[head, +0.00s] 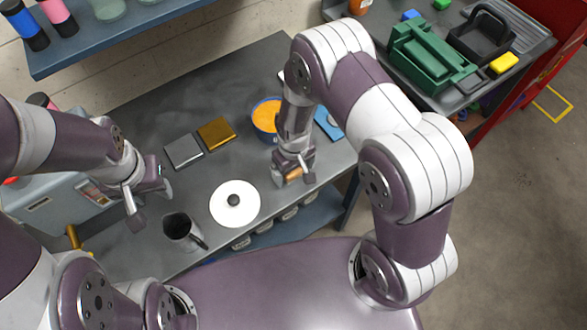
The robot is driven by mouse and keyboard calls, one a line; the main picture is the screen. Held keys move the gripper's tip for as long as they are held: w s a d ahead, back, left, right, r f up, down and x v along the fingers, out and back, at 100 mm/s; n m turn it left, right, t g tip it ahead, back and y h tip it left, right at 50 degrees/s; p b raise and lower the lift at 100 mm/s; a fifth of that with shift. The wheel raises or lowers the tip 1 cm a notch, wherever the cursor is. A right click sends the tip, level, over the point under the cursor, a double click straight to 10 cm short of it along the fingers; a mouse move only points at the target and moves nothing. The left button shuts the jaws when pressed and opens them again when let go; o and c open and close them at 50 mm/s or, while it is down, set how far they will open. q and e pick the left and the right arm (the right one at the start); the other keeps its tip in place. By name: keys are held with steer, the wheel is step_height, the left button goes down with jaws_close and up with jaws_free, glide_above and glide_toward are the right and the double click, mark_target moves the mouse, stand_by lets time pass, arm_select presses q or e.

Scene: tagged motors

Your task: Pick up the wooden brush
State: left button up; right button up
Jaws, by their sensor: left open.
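A small wooden piece (293,174), which looks like part of the wooden brush, shows between the fingers of my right gripper (293,179). The rest of it is hidden by the gripper, and I cannot tell whether the fingers press on it. My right gripper points down near the right front part of the grey table (255,84). My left gripper (150,203) is open and empty, at the left side above the table, well apart from the wooden piece.
A white disc with a dark knob (234,217) and a dark pitcher (180,229) are near the front edge. Grey (184,151) and gold (216,133) plates lie mid-table. An orange-filled blue bowl (264,116) and a blue item (328,123) are near my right arm.

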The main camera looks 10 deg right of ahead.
steer(key=c, duration=0.8)
steer(key=shift+r, duration=0.1)
steer(key=shift+w+r, duration=0.1)
steer(key=shift+r, duration=0.45)
step_height(320, 180, up, 3)
steer(key=shift+b, duration=0.5)
steer(key=s+d+r, duration=0.2)
steer(key=d, duration=0.1)
steer(key=s+d+r, duration=0.2)
steer(key=s+d, duration=0.1)
steer(key=s+d+r+b, duration=0.1)
steer(key=s+d+r, duration=0.1)
steer(key=s, duration=0.1)
steer(key=shift+d+r, duration=0.4)
steer(key=o, duration=0.4)
steer(key=shift+c, duration=1.2)
